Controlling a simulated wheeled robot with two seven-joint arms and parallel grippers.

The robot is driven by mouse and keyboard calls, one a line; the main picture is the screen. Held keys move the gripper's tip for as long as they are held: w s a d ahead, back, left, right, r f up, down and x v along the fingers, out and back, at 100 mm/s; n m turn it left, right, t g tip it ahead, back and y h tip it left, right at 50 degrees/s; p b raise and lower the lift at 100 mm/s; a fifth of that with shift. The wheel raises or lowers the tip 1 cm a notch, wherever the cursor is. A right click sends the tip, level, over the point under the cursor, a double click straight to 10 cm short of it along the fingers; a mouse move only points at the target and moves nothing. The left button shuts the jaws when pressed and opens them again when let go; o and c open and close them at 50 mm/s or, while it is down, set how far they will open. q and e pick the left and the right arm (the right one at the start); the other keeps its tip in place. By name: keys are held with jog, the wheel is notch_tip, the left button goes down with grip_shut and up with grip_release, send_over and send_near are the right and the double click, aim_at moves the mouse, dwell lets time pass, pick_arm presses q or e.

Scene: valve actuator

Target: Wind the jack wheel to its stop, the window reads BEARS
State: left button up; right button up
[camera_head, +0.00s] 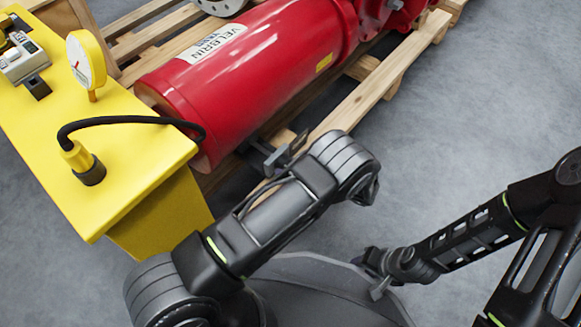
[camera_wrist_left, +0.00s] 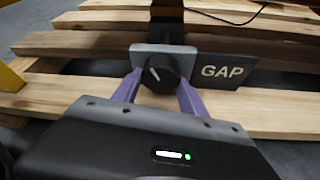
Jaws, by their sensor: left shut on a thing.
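The jack wheel (camera_wrist_left: 161,74) is a small black knob with a white pointer line, in front of a grey block in the left wrist view. My left gripper (camera_wrist_left: 158,84) has its two purple fingers on either side of it, shut on it. The window plate (camera_wrist_left: 222,71) to the right of the wheel reads GAP. In the head view the grey jack bracket (camera_head: 277,158) shows at the pallet's near side, and my left arm hides the left fingers. My right gripper (camera_head: 380,288) is small and dark, low in the head view, away from the jack; its finger state is unclear.
A red actuator cylinder (camera_head: 245,75) lies on a wooden pallet (camera_head: 352,112). A yellow bench (camera_head: 130,150) stands at left with a gauge (camera_head: 86,60) and a black cable (camera_head: 130,119) reaching toward the cylinder. Grey floor (camera_head: 480,110) is clear at right.

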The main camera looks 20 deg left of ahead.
dwell(0.3)
pick_arm(q)
jog(key=o, duration=1.4)
jog(key=shift+c, duration=0.2)
jog(key=shift+d, duration=0.1)
jog(key=p+v, duration=0.2)
jog(key=v, duration=0.5)
jog(key=shift+d, duration=0.35)
jog(key=shift+r, duration=0.15)
